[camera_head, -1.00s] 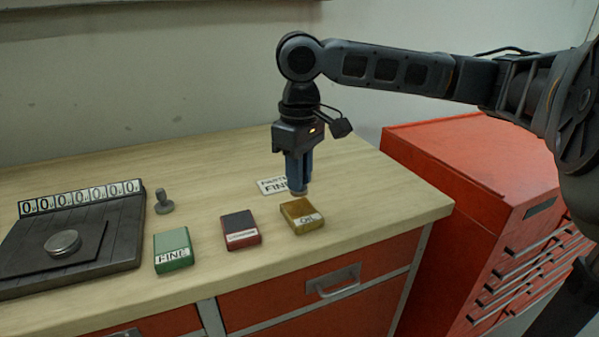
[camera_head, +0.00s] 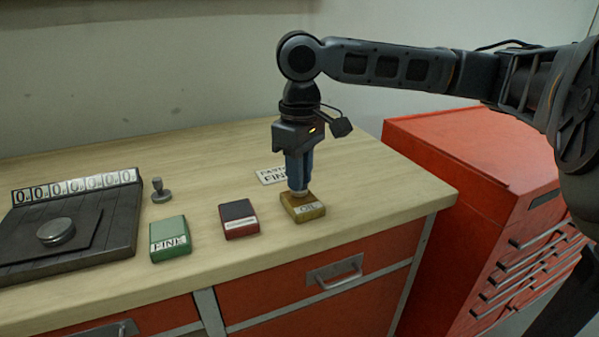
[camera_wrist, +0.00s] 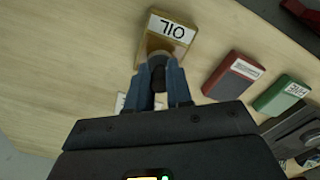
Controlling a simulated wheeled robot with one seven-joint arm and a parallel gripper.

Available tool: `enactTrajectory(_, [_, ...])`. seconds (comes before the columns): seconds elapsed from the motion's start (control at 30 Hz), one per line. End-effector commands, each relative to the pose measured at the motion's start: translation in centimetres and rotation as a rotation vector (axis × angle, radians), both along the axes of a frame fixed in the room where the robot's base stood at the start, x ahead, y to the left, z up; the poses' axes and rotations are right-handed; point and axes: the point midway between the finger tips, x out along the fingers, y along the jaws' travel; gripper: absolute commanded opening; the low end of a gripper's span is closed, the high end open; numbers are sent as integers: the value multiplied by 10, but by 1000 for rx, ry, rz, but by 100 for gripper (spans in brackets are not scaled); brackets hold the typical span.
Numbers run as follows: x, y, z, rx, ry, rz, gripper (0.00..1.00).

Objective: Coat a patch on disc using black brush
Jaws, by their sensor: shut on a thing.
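The disc (camera_head: 56,232) is a round grey metal piece lying on a dark slotted plate at the left of the bench. My gripper (camera_head: 298,183) points straight down over the yellow-brown OIL box (camera_head: 304,211). It is shut on a dark brush, whose dark body (camera_wrist: 158,74) shows between the blue fingers in the wrist view. The brush's lower end is at the top of the OIL box, in or on it; the exact contact is hidden. The OIL label also shows in the wrist view (camera_wrist: 172,30).
A dark red box (camera_head: 239,219) and a green FINE box (camera_head: 169,239) stand left of the OIL box. A small grey knobbed piece (camera_head: 159,190) stands behind the green one. A FINE card (camera_head: 272,175) lies behind the OIL box. A red drawer cabinet (camera_head: 480,185) is at the right.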

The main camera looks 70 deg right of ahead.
Motion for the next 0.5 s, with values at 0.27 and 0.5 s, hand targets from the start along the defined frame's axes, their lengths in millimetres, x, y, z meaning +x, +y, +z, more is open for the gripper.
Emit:
enactTrajectory(0.27, [0,0,-2,0,0,0,0])
enactTrajectory(0.5, [0,0,-5,0,0,0,0])
